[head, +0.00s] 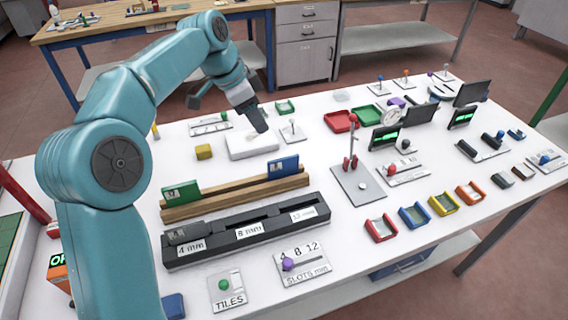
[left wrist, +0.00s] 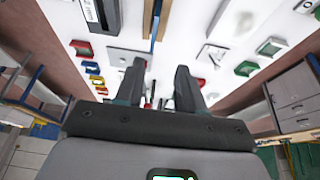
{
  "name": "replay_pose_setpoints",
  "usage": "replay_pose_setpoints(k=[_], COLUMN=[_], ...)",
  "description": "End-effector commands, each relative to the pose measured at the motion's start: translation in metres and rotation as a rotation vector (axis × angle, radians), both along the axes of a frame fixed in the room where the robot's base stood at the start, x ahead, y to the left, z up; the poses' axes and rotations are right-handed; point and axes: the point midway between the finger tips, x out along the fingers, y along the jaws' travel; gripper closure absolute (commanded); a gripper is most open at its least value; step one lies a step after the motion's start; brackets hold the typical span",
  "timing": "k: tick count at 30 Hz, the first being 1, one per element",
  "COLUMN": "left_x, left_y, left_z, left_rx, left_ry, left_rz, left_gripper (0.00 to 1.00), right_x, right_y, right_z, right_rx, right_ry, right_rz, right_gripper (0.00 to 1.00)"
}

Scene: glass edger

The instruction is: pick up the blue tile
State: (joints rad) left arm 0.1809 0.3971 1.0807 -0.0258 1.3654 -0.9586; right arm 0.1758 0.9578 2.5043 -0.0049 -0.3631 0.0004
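The blue tile (head: 283,167) stands upright at the right end of the wooden rack (head: 235,192). A green tile (head: 181,196) stands at the rack's left end. My left gripper (head: 257,119) points down above the table, behind the rack and clear of the blue tile, near a white block. In the left wrist view its two fingers (left wrist: 158,85) are apart with nothing held between them. A thin blue edge shows on the rack at the top of that view, probably the blue tile. My right gripper is not in view.
In front of the rack lies a black slotted block (head: 245,232) with millimetre labels. Beside my gripper are the white block (head: 250,145) and a yellow block (head: 204,152). A grey plate with a red-knobbed lever (head: 351,163) stands to the right, with several coloured trays beyond.

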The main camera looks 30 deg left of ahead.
Motion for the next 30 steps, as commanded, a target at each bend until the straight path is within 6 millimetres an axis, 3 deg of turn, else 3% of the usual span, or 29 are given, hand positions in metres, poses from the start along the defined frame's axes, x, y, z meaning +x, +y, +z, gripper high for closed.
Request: replay_pose_setpoints(k=[4, 13, 22, 30], left_x=[0.002, 0.018, 0.028, 0.039], left_y=[-0.008, -0.028, -0.037, -0.049], left_z=[-0.019, -0.082, -0.109, -0.145], left_rx=[0.000, -0.001, -0.001, -0.001], left_ry=[0.002, 0.003, 0.002, 0.001], left_rz=[-0.002, -0.001, -0.001, 0.000], left_gripper=[0.62, 0.62, 0.62, 0.62], right_x=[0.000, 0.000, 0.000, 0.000], right_y=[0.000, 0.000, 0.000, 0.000], right_z=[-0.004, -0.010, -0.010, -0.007], right_rx=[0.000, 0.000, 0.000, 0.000], right_ry=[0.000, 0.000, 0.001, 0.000], right_rz=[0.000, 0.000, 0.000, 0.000], right_gripper=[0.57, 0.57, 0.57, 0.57])
